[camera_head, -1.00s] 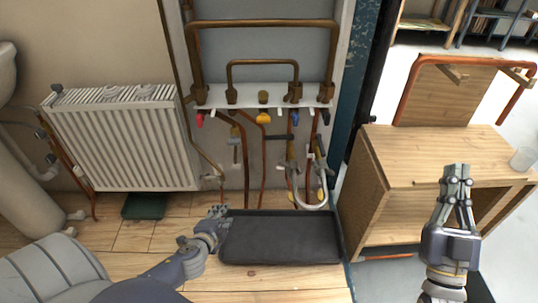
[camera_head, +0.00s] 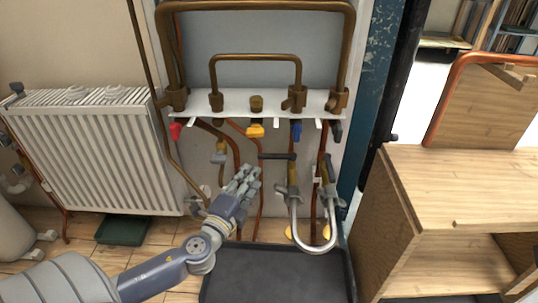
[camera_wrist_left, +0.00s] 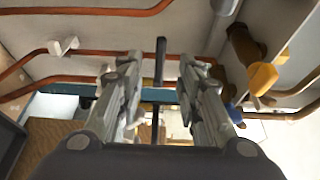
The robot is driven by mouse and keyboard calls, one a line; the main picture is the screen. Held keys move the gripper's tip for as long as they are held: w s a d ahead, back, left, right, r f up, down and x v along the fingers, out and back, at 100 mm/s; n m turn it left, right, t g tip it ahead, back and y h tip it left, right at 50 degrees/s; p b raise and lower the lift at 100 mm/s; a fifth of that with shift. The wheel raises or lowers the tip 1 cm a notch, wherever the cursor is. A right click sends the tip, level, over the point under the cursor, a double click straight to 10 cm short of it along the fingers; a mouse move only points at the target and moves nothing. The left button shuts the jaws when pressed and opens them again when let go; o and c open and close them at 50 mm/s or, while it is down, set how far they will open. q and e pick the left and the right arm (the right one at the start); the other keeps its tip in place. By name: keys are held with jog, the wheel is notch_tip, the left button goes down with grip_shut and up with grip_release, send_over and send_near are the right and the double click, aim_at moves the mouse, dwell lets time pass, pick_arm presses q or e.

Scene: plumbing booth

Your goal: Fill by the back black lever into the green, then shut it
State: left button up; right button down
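A black lever (camera_head: 277,156) sits crosswise on a brass valve below the pipe board. A second black lever (camera_head: 326,168) stands along the pipe to its right. I cannot tell which is the back one. A dark green tray (camera_head: 123,229) lies on the floor under the radiator. My left gripper (camera_head: 246,178) is raised in front of the pipes, left of and slightly below the crosswise lever. In the left wrist view its fingers (camera_wrist_left: 158,75) are apart and empty, with a black lever (camera_wrist_left: 160,60) showing in the gap beyond them. My right gripper is out of view.
A silver U-shaped hose (camera_head: 315,248) hangs below the valves. Red (camera_head: 176,131), yellow (camera_head: 256,130) and blue (camera_head: 296,131) handles line the board. A black tray (camera_head: 275,275) lies on the floor below. A wooden cabinet (camera_head: 460,190) stands right.

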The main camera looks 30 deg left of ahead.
aim_at(264, 158)
pick_arm(q)
jog(key=shift+w+a+b, duration=0.3)
jog(key=shift+w+b, duration=0.1)
jog(key=shift+w, duration=1.25)
jog(key=shift+w+a+b, duration=0.3)
jog(key=shift+w+b, duration=0.15)
jog(key=shift+w, duration=1.25)
jog(key=shift+w+a+b, duration=0.3)
jog(key=shift+w+b, duration=0.1)
jog(key=shift+w, duration=1.25)
grip_shut()
